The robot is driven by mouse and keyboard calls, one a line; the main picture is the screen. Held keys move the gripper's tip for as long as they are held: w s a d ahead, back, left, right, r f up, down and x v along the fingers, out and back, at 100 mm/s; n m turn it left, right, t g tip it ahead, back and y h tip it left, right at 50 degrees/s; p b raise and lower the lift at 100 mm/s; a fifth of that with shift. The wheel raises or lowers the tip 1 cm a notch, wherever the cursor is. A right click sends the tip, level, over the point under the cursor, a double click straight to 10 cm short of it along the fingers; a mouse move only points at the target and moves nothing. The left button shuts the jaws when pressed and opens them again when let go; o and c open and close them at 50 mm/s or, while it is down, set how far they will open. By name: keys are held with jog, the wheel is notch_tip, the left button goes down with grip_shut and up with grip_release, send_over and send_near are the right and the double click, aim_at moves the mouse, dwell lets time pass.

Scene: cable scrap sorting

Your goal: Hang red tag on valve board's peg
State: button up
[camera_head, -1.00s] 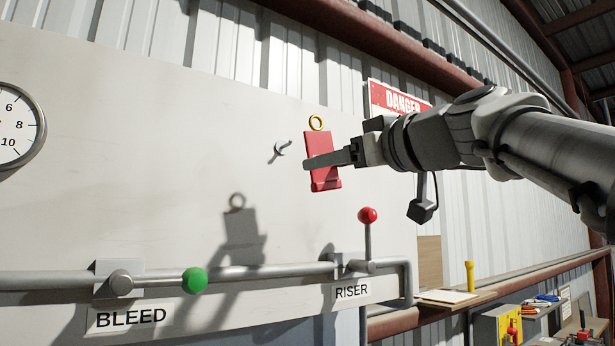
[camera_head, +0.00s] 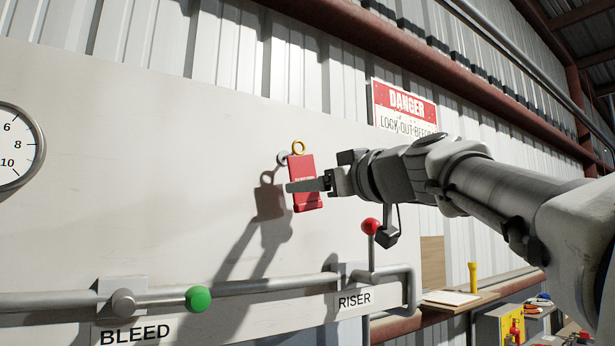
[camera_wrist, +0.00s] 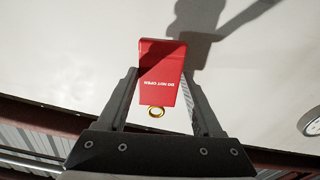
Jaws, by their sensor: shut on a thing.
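My gripper (camera_head: 305,185) is shut on the red tag (camera_head: 303,200). The tag hangs upright with a brass ring (camera_head: 298,147) at its top. In the wrist view the red tag (camera_wrist: 161,75) sits between both fingers, showing "DO NOT OPEN", with its ring (camera_wrist: 156,112) toward the gripper's base. The peg (camera_head: 283,158) stands out from the pale valve board (camera_head: 150,170), just left of the ring and slightly lower in the head view. The ring and peg look close together; I cannot tell whether they touch. The peg is not seen in the wrist view.
Below are a pipe (camera_head: 240,287), a green knob (camera_head: 199,298) over the BLEED side and a red-knobbed lever (camera_head: 371,227) above the RISER label (camera_head: 354,300). A gauge (camera_head: 15,150) is at far left. A danger sign (camera_head: 404,106) hangs behind my arm.

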aim_at(304, 202)
jog(key=shift+w+a+p, duration=0.3)
jog(key=shift+w, duration=0.15)
jog(key=shift+w+a+r, duration=0.1)
jog(key=shift+w+a, duration=0.05)
grip_shut()
jog(key=shift+w+a+f, duration=0.15)
jog(key=shift+w+f, duration=0.1)
jog(key=shift+f, duration=0.15)
jog(key=shift+w+a+f+b, duration=0.35)
jog(key=shift+w+b, duration=0.15)
jog(key=shift+b, duration=0.15)
jog(key=shift+s+r, duration=0.1)
jog(key=shift+r, duration=0.05)
jog(key=o, duration=1.5)
grip_release()
jog(key=shift+d, duration=0.1)
